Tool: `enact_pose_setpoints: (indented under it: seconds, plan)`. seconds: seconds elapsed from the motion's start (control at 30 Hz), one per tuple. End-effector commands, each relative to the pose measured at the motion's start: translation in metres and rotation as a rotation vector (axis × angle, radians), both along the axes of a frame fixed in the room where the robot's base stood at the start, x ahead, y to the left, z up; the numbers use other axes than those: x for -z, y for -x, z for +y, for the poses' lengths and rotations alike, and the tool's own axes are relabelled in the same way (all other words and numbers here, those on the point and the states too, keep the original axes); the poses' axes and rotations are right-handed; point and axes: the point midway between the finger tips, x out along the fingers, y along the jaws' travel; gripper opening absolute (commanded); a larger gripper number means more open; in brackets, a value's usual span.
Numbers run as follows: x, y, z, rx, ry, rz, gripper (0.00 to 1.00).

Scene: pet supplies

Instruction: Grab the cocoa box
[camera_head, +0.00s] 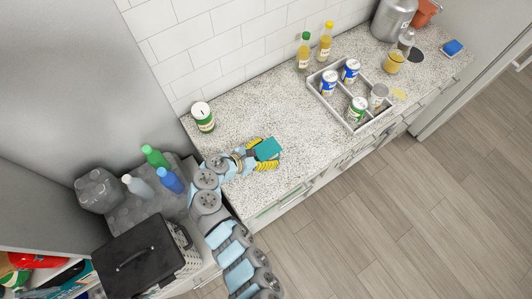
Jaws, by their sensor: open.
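A small teal box (269,148), the only box-shaped item near my gripper, is on the speckled counter (240,110) near its front edge. No lettering on it can be read, but it is likely the cocoa box. My gripper (266,154) has yellow fingertips and is open. One finger shows on the upper left side of the box and the other along its lower side, so the box lies between or just beyond them. I cannot tell whether either finger touches it.
A green-and-white can (204,119) stands at the counter's back left. A divided tray (328,102) with several cans is to the right. Two bottles (304,52) stand behind it. Bottles and a black-lidded crate (139,257) are at left. Counter between can and tray is clear.

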Motion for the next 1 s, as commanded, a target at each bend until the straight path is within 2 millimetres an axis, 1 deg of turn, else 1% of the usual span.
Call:
enact_pose_setpoints:
  seconds: [0.07,0.1,0.17,0.2,0.27,0.3,0.33,0.77,0.87,0.97,1.0]
  plan:
    - [0.000,0.000,0.000,0.000,0.000,0.000,0.83]
    - [0.000,0.000,0.000,0.000,0.000,0.000,0.76]
    - [0.000,0.000,0.000,0.000,0.000,0.000,0.59]
    - [0.000,0.000,0.000,0.000,0.000,0.000,0.48]
    - [0.000,0.000,0.000,0.000,0.000,0.000,0.30]
    - [0.000,0.000,0.000,0.000,0.000,0.000,0.19]
    - [0.000,0.000,0.000,0.000,0.000,0.000,0.10]
    - [-0.003,0.000,0.000,0.001,0.001,-0.001,0.09]
    - [-0.008,0.000,0.000,0.002,0.000,-0.002,0.09]
    - [-0.019,0.000,0.000,0.003,0.001,-0.003,0.09]
    - [-0.025,-0.001,0.000,0.002,0.001,-0.005,0.09]
